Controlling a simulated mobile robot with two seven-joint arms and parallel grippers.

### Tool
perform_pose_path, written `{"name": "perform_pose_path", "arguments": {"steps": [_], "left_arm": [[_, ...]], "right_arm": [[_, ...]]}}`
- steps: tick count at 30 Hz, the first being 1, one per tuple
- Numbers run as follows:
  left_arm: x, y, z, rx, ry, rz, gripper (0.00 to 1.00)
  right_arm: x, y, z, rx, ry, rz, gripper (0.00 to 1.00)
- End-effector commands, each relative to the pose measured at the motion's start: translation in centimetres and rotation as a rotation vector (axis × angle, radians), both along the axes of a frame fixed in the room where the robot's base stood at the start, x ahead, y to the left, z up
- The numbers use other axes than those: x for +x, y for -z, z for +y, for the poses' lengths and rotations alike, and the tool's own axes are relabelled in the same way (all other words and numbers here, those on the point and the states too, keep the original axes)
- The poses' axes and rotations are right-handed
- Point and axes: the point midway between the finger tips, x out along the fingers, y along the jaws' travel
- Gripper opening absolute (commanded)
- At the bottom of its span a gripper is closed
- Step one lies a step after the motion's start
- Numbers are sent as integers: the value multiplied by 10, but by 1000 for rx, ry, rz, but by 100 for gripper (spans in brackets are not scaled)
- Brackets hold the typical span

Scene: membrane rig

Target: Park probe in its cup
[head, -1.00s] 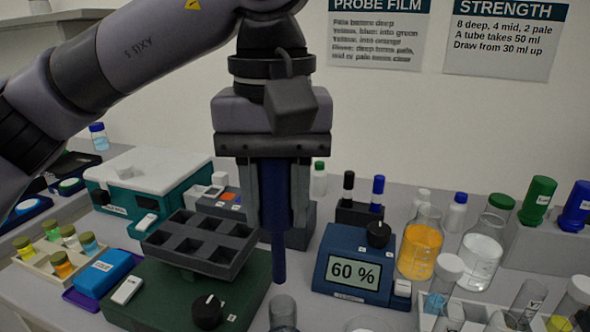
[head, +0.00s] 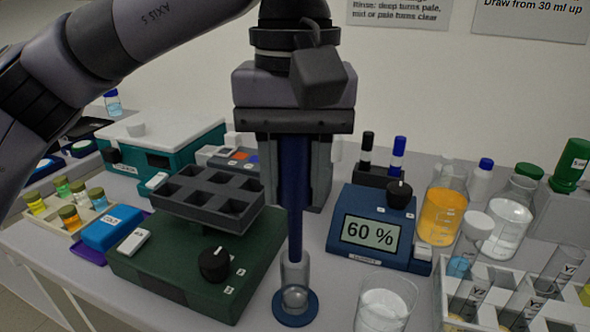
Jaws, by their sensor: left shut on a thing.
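My left gripper (head: 295,195) is shut on the upper part of a long dark blue probe (head: 295,225), which hangs upright with its tip down. Below it stands the cup (head: 295,285), a narrow clear glass holder on a round blue base. The probe's lower end lines up with the cup's mouth and overlaps its upper part in the head view. I cannot tell how deep the tip is, or whether it touches the wall. My right gripper is out of view.
A green shaker with a grey rack (head: 208,195) stands left of the cup. A blue meter reading 60 % (head: 372,232) is to the right. A glass beaker (head: 385,302) stands close on the cup's right. A white tube rack (head: 437,290) is further right.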

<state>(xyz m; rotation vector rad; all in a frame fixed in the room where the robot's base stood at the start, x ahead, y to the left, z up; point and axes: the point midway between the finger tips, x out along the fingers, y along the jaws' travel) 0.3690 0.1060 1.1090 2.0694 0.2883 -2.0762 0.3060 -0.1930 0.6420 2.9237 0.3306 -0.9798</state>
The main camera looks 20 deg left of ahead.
Motion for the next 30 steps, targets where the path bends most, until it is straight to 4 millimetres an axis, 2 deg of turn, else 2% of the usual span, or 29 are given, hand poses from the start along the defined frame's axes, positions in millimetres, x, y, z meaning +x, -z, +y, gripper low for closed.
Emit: {"name": "perform_pose_path", "arguments": {"steps": [6, 30], "left_arm": [[0, 19, 0, 0, 0, 1, 14], [0, 71, 0, 0, 0, 0, 14]], "right_arm": [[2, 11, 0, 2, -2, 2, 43], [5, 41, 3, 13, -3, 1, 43]]}}
